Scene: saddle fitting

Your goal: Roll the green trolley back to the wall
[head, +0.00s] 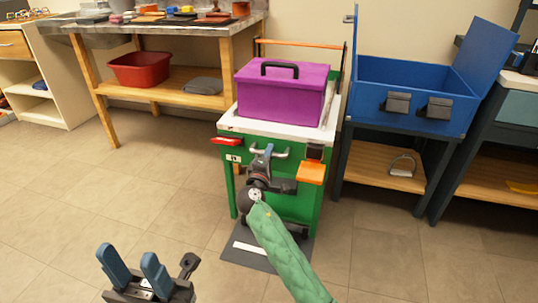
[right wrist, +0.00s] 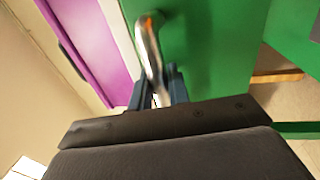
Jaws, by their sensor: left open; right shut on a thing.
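The green trolley (head: 300,208) stands in the middle of the head view, between the workbench and the blue bin's stand. It has a white top and a metal handle (head: 283,151) on its front. My right gripper (head: 264,160) is shut on this handle; the right wrist view shows the bar (right wrist: 150,50) between its fingers (right wrist: 157,88). A purple toolbox (head: 282,95) with a black grip sits on the trolley's top. My left gripper (head: 136,272) is open and empty, low over the floor at the bottom left. The trolley's lower front is partly hidden by my right arm.
A dark mat (head: 245,249) with a white stripe lies at the trolley's foot. A wooden workbench (head: 85,75) with a red basin (head: 139,68) stands to the left. An open blue bin (head: 375,112) on a stand is close on the right. The floor at front left is clear.

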